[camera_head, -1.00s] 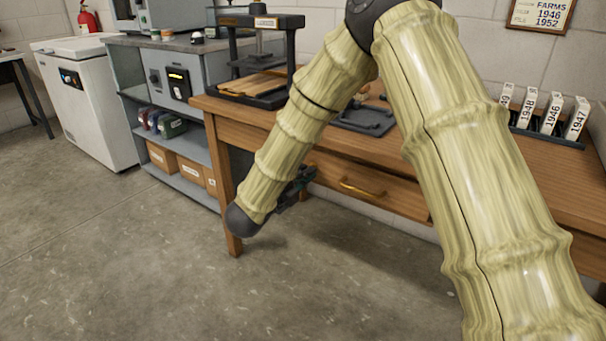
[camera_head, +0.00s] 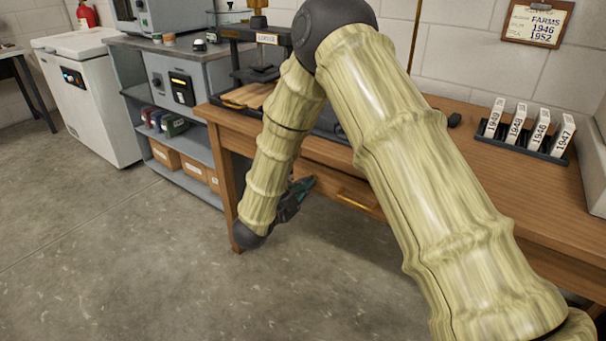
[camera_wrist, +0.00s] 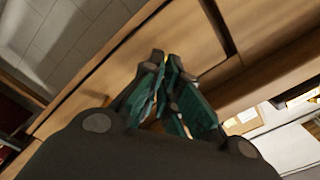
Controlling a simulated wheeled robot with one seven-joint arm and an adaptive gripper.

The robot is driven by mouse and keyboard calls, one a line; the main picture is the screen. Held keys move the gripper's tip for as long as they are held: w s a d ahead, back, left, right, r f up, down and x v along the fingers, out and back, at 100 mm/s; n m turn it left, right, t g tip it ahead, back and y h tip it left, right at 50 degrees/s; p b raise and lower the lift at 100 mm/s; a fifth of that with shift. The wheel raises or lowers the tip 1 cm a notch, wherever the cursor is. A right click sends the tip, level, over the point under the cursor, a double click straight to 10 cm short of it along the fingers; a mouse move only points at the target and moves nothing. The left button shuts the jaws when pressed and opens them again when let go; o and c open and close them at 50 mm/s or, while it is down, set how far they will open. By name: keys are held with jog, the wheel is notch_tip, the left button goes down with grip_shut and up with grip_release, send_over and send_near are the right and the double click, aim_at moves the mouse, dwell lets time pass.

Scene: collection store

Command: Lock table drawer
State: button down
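The wooden table (camera_head: 470,150) stands right of centre in the head view. Its drawer front (camera_head: 338,178) has a brass handle (camera_head: 357,203), and my arm hides much of the drawer. I cannot tell whether it is fully closed, and I see no lock or key. My gripper (camera_head: 309,183) is in front of the table, left of the handle and apart from it. In the wrist view my gripper (camera_wrist: 166,58) has its teal-padded fingers together at the tips, with nothing seen between them. Wooden table panels lie beyond the fingertips.
A press (camera_head: 262,60) stands on the table's left end. A rack of year-labelled boxes (camera_head: 540,150) stands at the right. A grey shelf unit (camera_head: 185,160) with cartons and a white chest freezer (camera_head: 90,95) are at the left. The floor in front is clear.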

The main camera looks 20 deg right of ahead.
jog(key=n+p, duration=0.6)
jog(key=p, duration=0.1)
jog(key=shift+r+n, duration=0.2)
jog(key=shift+n, duration=0.1)
jog(key=shift+s+f+n+p, duration=0.1)
jog(key=shift+f+n+p, duration=0.05)
jog(key=shift+n+p, duration=0.85)
jog(key=shift+f+n+p, duration=0.1)
jog(key=shift+n+p, duration=0.55)
jog(key=shift+n, duration=0.55)
jog(key=c, duration=1.7)
grip_release()
jog(key=shift+d, duration=0.1)
jog(key=v, duration=1.2)
